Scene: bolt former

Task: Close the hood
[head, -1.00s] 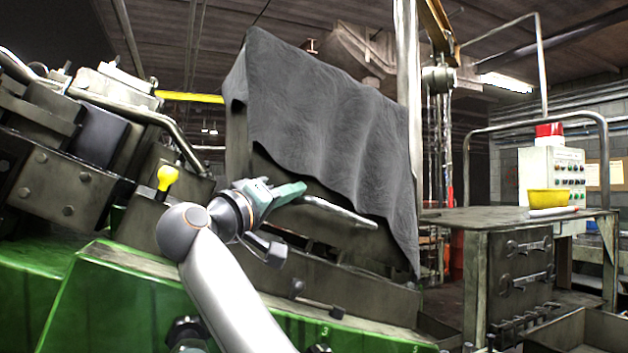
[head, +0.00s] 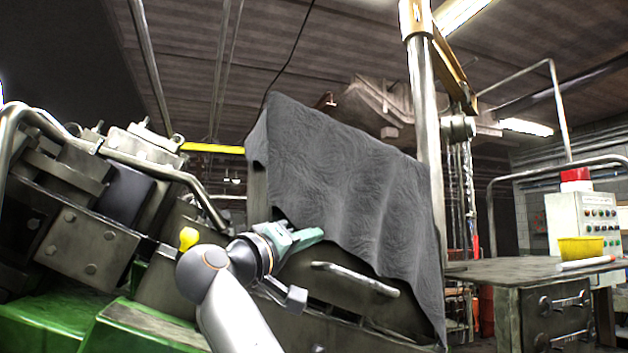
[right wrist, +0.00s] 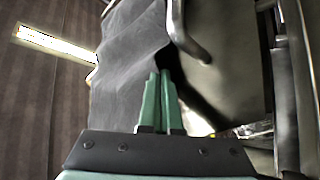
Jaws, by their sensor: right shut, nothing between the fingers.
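The hood (head: 262,190) is a dark metal box-like cover with a grey cloth (head: 345,190) draped over its top and front. Its metal handle bar (head: 355,278) shows below the cloth's lower edge. My right gripper (head: 318,234) is shut and empty, just left of and above the handle, in front of the cloth's lower left edge. In the right wrist view its green fingers (right wrist: 160,85) are together, pointing at the cloth (right wrist: 125,75), with the handle (right wrist: 185,35) to the upper right. I cannot tell whether they touch the cloth. My left gripper is not in view.
Heavy machine blocks and pipes (head: 90,235) stand at the left, above a green base (head: 130,325). A yellow knob (head: 188,238) is beside my right arm. A metal post (head: 425,120) rises behind the hood. A workbench (head: 530,270) with a yellow bin (head: 581,248) is at the right.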

